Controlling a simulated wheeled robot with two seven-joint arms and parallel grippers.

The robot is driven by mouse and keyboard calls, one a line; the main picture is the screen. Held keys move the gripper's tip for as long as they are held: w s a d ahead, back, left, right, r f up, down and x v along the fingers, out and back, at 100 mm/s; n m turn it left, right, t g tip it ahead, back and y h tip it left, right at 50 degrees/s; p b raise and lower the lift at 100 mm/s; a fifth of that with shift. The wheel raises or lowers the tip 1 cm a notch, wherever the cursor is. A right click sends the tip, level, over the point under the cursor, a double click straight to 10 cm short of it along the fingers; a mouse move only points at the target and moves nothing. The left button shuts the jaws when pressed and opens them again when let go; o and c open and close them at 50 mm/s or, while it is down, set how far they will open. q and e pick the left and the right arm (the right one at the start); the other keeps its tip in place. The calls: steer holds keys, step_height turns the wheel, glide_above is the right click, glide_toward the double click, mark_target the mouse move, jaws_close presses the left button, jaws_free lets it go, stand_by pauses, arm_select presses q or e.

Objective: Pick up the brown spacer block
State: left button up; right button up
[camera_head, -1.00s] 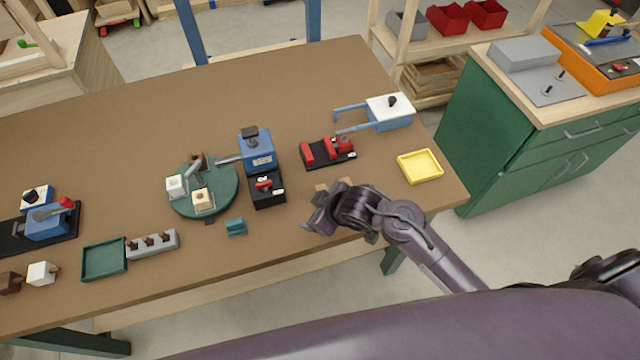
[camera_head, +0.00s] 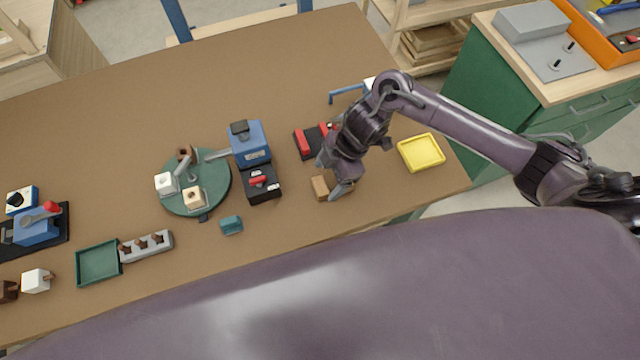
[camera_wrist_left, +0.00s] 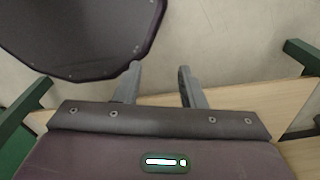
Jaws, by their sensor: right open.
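The brown spacer block (camera_head: 320,188) sits on the brown table near its front edge, partly hidden by my right gripper. My right gripper (camera_head: 331,178) points down at the block with its fingers open. One finger is at the block's right side and the other is mostly behind it; I cannot tell whether either touches. My left gripper (camera_wrist_left: 158,88) shows only in the left wrist view, open and empty, with floor and a wooden table part beyond it.
A yellow tray (camera_head: 421,153) lies right of my right gripper. A red and black fixture (camera_head: 305,142) is just behind it. A blue and black press (camera_head: 251,146), a green turntable (camera_head: 215,188) and a teal block (camera_head: 231,225) stand to the left.

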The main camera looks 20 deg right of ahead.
mark_target(321, 185)
steer(key=x, duration=0.3)
steer(key=shift+w+a+f, duration=0.1)
steer(key=shift+a+f, duration=0.05)
steer(key=shift+f, duration=0.2)
steer(key=c, duration=1.1)
arm_select(q)
steer(key=shift+w+r, duration=0.5)
steer(key=shift+w, duration=0.35)
